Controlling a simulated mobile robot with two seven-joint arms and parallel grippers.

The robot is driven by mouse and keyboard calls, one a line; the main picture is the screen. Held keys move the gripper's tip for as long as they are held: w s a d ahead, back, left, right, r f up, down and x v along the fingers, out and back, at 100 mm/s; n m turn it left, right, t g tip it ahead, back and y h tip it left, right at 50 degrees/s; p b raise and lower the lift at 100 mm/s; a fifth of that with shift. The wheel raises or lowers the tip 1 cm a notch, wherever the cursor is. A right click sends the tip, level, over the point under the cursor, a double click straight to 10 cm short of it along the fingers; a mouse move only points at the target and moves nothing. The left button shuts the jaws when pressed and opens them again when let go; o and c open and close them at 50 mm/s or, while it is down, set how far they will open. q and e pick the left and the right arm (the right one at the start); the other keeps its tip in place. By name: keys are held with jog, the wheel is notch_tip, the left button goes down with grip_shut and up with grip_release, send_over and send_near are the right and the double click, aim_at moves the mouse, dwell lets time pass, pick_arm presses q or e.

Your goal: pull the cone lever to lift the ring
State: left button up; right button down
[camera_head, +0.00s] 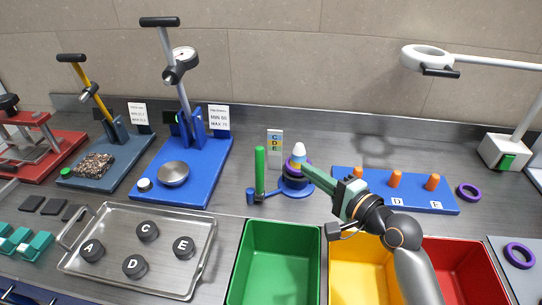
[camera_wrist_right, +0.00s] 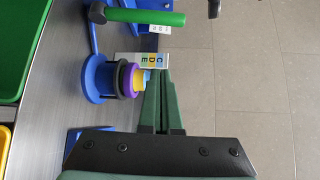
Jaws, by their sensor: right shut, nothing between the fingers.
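The cone stand has a round blue base (camera_head: 297,191) with a cone on it that has a white tip (camera_head: 299,150). A purple ring (camera_head: 291,164) and a dark ring (camera_head: 294,176) sit around the cone; the purple ring also shows in the wrist view (camera_wrist_right: 126,80). The green lever (camera_head: 260,172) stands upright left of the cone, and it shows at the top of the wrist view (camera_wrist_right: 145,16). My right gripper (camera_head: 306,169) is shut and empty beside the cone, right of the lever. The wrist view shows its fingers (camera_wrist_right: 158,90) together; contact with the cone is unclear.
A C/D/E sign (camera_head: 275,142) stands behind the cone. A blue peg board (camera_head: 425,203) with orange pegs is to the right, near a loose purple ring (camera_head: 468,192). Green (camera_head: 273,225), yellow and red bins are in front. A blue press (camera_head: 205,165) stands left.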

aim_at(260, 175)
pick_arm(q)
jog(key=shift+s, duration=0.1)
pick_arm(e)
jog(key=x, duration=1)
pick_arm(q)
jog(key=shift+r+p, duration=0.75)
pick_arm(e)
jog(key=s+a, duration=0.2)
jog(key=s, duration=0.1)
jog(key=shift+s+a+r, duration=0.1)
jog(key=shift+a+r, duration=0.15)
